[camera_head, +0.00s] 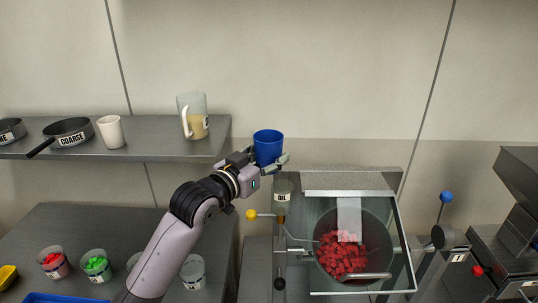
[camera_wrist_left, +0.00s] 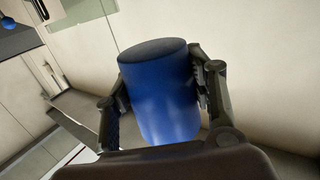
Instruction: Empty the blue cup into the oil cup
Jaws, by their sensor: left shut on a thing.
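The blue cup (camera_head: 268,147) is held upright by my left gripper (camera_head: 270,164) in the head view, up in the air. In the left wrist view the blue cup (camera_wrist_left: 160,92) sits between the two fingers of the left gripper (camera_wrist_left: 160,100), which are shut on it. What is inside the cup cannot be seen. The oil cup (camera_head: 283,190), a clear cup with a white OIL label, stands below and slightly right of the blue cup, at the left of the hood machine. My right gripper does not show.
A shelf (camera_head: 150,147) at the left holds a jug (camera_head: 193,117), a white cup (camera_head: 110,131) and pans. The glass-covered hood (camera_head: 398,235) with a bowl of red chunks (camera_head: 343,258) stands right of the oil cup. A yellow-knobbed lever (camera_head: 251,215) is close below the gripper.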

